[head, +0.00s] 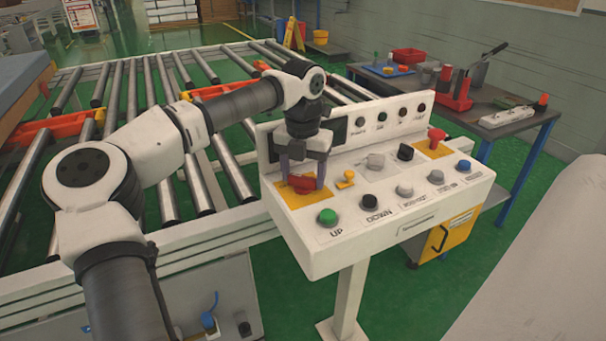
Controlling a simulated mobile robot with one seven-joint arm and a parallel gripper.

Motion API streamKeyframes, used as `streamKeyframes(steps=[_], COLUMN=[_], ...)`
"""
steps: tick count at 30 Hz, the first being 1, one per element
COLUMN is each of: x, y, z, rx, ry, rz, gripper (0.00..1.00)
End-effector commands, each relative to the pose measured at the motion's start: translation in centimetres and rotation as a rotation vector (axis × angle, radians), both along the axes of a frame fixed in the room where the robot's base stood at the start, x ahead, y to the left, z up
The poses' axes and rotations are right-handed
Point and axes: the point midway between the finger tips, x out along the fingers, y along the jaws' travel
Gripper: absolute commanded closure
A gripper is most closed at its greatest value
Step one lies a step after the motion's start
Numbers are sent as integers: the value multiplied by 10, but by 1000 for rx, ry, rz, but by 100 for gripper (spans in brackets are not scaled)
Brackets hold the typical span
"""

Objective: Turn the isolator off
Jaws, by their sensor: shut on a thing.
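The isolator is a red rotary handle (303,184) on a yellow plate (286,190) at the left end of the white control panel (320,240). My gripper (303,176) points down over it, with its fingers shut on the red handle. The fingers partly hide the handle, and I cannot tell its exact angle. My arm reaches in from the lower left.
Near the handle are a green UP button (327,216), a black DOWN button (370,201) and a small yellow key switch (346,179). A red emergency knob (436,136) stands at the panel's right. A roller conveyor (190,75) lies behind and left.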

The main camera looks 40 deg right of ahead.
Motion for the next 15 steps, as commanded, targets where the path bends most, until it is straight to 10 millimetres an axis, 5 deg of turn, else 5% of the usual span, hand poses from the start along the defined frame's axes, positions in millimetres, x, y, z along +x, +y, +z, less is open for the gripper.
streamKeyframes(steps=[15], x=[0], y=[1], z=[0], rx=[1], ry=[0], rz=[37], gripper=[61])
